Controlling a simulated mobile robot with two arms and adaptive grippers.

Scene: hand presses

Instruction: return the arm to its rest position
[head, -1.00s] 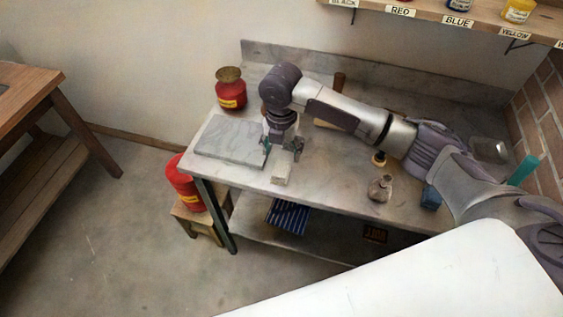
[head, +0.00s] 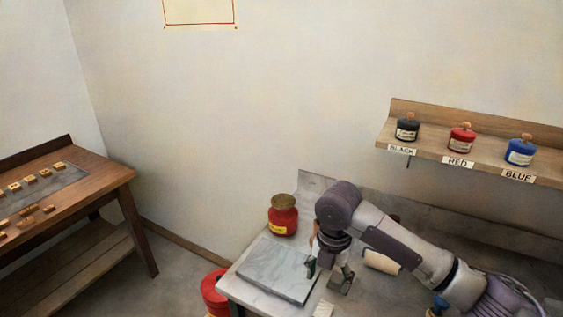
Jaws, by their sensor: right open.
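My right arm comes in from the lower right over the bench (head: 232,288). Its right gripper (head: 328,278) points down beside the right edge of the grey stone slab (head: 272,266). The gripper is open, with its fingers apart and nothing seen between them. A small pale block (head: 323,309) lies just below it, cut by the bottom of the view. My left gripper is not in view.
A red can (head: 283,219) stands behind the slab. A roller (head: 382,262) lies partly behind my arm. The shelf (head: 440,145) above right holds black, red and blue ink jars. A wooden table (head: 95,190) with small blocks stands left. A red container (head: 213,292) stands below the bench's left end.

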